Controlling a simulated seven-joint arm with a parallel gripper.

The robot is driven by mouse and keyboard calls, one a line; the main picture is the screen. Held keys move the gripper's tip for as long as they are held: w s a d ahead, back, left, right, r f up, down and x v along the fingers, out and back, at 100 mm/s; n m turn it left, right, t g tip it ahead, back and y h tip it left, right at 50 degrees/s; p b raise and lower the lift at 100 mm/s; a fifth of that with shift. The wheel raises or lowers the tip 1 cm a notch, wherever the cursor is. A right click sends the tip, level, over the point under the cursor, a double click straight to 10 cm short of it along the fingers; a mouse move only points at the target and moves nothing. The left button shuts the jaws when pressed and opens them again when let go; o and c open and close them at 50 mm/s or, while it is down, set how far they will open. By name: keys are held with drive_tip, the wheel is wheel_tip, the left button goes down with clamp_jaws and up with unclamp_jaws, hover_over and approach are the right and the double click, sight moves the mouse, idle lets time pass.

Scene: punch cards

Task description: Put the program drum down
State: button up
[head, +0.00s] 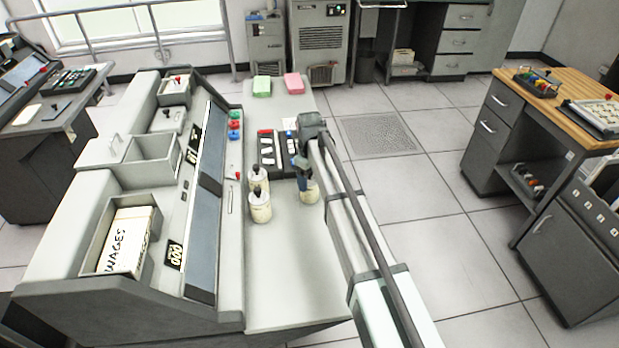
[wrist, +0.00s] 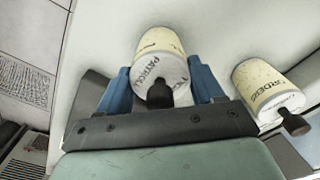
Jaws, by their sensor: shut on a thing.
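My gripper (head: 305,178) is shut on a cream program drum (head: 309,194), with the arm reaching over the desk's right side. In the wrist view the held drum (wrist: 162,45) sits between the blue fingers (wrist: 160,88), its dark knob toward the camera and dark lettering, perhaps "PAYROLL", on its end. I cannot tell whether its base touches the desk top. Two more cream drums with dark knobs, a rear one (head: 257,178) and a front one (head: 260,209), stand upright to its left. One drum lettered "ORDERS" (wrist: 262,88) shows in the wrist view, apart from my fingers.
The pale desk top (head: 285,285) is clear in front of the drums. A dark tray (head: 268,150) with switches or blocks lies behind them. Green (head: 262,86) and pink (head: 295,85) card stacks lie farther back. A grey console (head: 130,290) rises on the left.

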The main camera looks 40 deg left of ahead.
drive_tip(key=shift+f, duration=0.1)
drive_tip(key=o, duration=1.3)
drive_tip(key=shift+c, duration=0.2)
wheel_tip(320, 180, up, 12)
drive_tip(key=shift+r, duration=0.15)
